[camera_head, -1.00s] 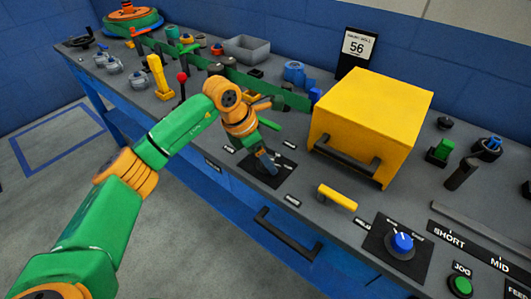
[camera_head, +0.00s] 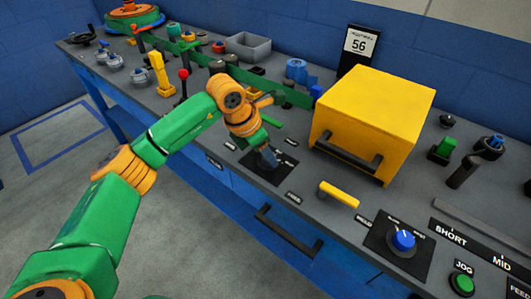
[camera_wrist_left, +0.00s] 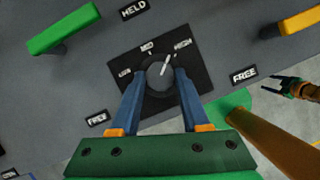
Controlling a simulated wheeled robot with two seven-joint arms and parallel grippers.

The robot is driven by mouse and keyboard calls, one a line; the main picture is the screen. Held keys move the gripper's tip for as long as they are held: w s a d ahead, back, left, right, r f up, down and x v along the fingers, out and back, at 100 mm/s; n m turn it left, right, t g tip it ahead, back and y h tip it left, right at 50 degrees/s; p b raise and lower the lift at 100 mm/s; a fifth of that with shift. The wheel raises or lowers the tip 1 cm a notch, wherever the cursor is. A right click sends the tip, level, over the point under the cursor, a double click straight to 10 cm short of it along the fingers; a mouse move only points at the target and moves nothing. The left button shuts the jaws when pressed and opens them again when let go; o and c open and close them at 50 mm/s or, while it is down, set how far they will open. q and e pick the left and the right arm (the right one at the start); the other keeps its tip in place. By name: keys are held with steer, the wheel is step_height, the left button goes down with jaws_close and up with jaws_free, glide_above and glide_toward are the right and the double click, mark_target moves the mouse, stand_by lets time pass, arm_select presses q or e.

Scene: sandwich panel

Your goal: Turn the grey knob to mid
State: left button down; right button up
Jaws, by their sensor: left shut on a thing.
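The grey knob (camera_wrist_left: 159,75) sits on a black dial plate (camera_wrist_left: 197,79) marked LOW, MID and HIGH in the left wrist view. Its white pointer line points between MID and HIGH. My left gripper (camera_wrist_left: 160,82) is shut on the knob, with one blue finger on each side. In the head view my left gripper (camera_head: 269,157) reaches down onto the dial plate (camera_head: 254,166) and hides the knob. My right gripper (camera_wrist_left: 280,87) shows small at the right of the left wrist view, its fingers apart and empty.
A yellow box with a dark handle (camera_head: 372,120) stands right of my left gripper. A yellow handle (camera_head: 338,194) and a blue knob (camera_head: 403,240) lie nearer the front edge. A green handle (camera_wrist_left: 64,28) and a red-topped lever (camera_head: 183,75) are also close.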

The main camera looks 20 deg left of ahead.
arm_select(q)
steer(key=n+y+b, duration=0.1)
steer(key=n, duration=0.1)
steer(key=n+b, duration=0.1)
steer(key=n, duration=0.2)
steer(key=shift+d+n+t+y, duration=0.2)
steer(key=shift+n+t+y, duration=0.1)
steer(key=shift+t+y, duration=0.1)
steer(key=shift+d+r+n+y+b, duration=0.1)
steer(key=shift+n+y+b, duration=0.85)
steer(key=shift+n, duration=1.15)
steer(key=shift+c, duration=1.9)
jaws_free()
steer(key=v, duration=0.7)
steer(key=shift+b, duration=0.45)
